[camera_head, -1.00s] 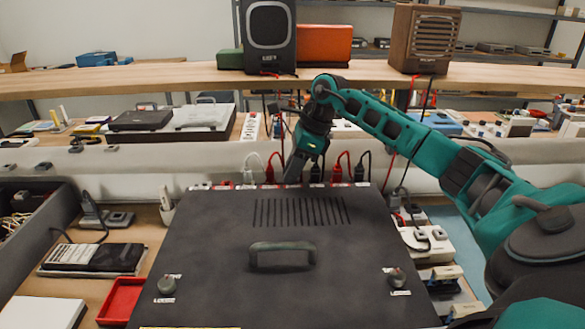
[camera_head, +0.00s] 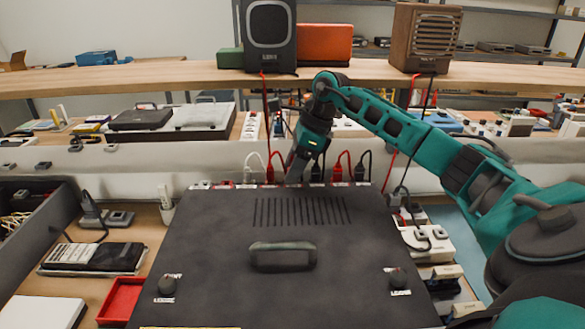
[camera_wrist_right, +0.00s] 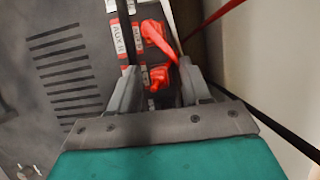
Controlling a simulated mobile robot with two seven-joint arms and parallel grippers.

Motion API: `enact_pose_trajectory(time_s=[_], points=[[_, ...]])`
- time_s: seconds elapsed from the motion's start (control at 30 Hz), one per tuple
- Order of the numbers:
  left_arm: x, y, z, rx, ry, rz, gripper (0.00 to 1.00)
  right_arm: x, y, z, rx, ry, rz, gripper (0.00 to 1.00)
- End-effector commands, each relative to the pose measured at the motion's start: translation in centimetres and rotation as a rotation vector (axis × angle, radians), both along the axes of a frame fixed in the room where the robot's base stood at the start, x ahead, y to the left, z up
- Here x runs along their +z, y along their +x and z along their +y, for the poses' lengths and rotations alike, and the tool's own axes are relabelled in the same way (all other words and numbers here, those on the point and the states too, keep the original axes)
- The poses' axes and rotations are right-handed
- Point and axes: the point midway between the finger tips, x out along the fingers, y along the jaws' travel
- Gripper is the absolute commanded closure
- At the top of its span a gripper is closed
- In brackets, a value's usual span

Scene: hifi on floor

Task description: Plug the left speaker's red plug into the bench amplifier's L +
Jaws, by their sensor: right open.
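The bench amplifier (camera_head: 275,285) is a large dark box with a top handle. A row of labels and plugs runs along its far edge. The left speaker (camera_head: 270,25) is dark and stands on the raised shelf, with a red cable (camera_head: 264,95) hanging from it. A red plug (camera_head: 270,173) stands at the amplifier's far edge, just left of my right gripper (camera_head: 296,178). The gripper is open and points down at that edge. In the right wrist view, a red plug (camera_wrist_right: 158,77) lies between the open fingers (camera_wrist_right: 160,85); another red plug (camera_wrist_right: 155,36) is beyond. I cannot tell which socket is L +.
White (camera_head: 248,174), red (camera_head: 336,171) and black (camera_head: 361,171) plugs crowd the amplifier's far edge. A brown speaker (camera_head: 425,38) stands on the shelf at right. A red tray (camera_head: 121,301) and dark device (camera_head: 92,257) lie left of the amplifier.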

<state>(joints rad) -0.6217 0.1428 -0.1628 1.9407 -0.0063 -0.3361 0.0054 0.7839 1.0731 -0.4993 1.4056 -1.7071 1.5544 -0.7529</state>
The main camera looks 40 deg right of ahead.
Motion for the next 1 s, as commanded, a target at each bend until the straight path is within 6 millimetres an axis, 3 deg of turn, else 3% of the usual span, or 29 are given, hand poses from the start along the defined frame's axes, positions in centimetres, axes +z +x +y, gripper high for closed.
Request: enact_pose_trajectory(time_s=[0.5, 1.0], points=[[0.6, -0.2, 0.0, 0.000, -0.001, 0.004, 0.49, 9.8, -2.4, -3.1, -0.002, 0.000, -0.007, 0.49], [2.3, -0.3, 0.0, 0.000, 0.000, 0.006, 0.49, 13.0, -3.0, -3.8, -0.002, -0.001, -0.004, 0.49]])
